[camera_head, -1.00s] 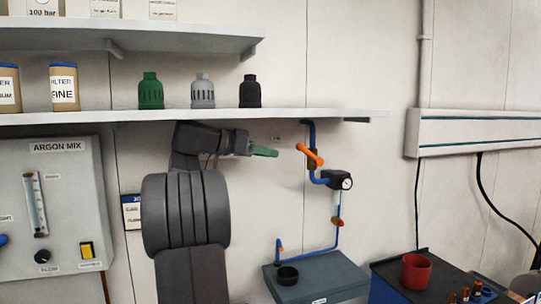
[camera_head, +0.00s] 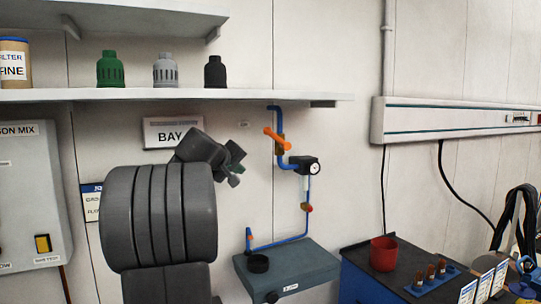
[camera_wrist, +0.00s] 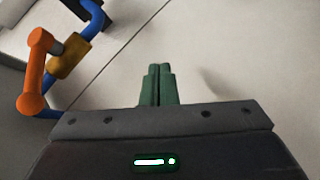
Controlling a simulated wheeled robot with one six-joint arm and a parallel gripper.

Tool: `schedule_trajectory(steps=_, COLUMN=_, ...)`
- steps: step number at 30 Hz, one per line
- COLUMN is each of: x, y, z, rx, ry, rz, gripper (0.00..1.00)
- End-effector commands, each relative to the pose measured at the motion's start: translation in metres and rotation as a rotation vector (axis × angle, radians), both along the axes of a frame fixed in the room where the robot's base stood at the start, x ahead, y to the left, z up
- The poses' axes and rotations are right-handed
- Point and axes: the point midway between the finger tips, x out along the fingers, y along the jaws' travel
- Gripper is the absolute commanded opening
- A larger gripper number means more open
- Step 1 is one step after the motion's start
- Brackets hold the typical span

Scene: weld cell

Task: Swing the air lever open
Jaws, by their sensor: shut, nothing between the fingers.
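The orange air lever (camera_head: 275,138) sits on a brass valve body (camera_head: 280,150) in a blue pipe (camera_head: 278,118) on the wall. It slants across the pipe, from upper left to lower right. In the wrist view the orange lever (camera_wrist: 35,75) is at the left, beside the brass body (camera_wrist: 70,56) and the blue pipe (camera_wrist: 96,22). My gripper (camera_head: 236,170) is left of and a little below the lever, apart from it. In the wrist view its green fingers (camera_wrist: 158,70) are together and empty, pointing at bare wall right of the lever.
A black gauge (camera_head: 305,165) is on the pipe just right of and below the valve. A shelf (camera_head: 180,95) with several bottle-like caps runs above. A grey box (camera_head: 290,268) stands below, and a red cup (camera_head: 384,253) is at the lower right.

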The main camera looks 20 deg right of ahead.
Motion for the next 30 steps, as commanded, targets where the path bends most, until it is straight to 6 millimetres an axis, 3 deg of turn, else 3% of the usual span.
schedule_trajectory(steps=6, x=-0.002, y=0.0, z=-0.025, rx=-0.202, ry=0.068, rz=0.32, gripper=0.0)
schedule_trajectory(steps=15, x=-0.02, y=0.0, z=-0.033, rx=-0.597, ry=0.031, rz=0.618, gripper=0.0)
schedule_trajectory(steps=23, x=-0.055, y=-0.01, z=-0.027, rx=-1.027, ry=-0.036, rz=0.663, gripper=0.0)
schedule_trajectory(steps=30, x=-0.103, y=-0.028, z=-0.017, rx=-1.424, ry=-0.039, rz=0.516, gripper=0.0)
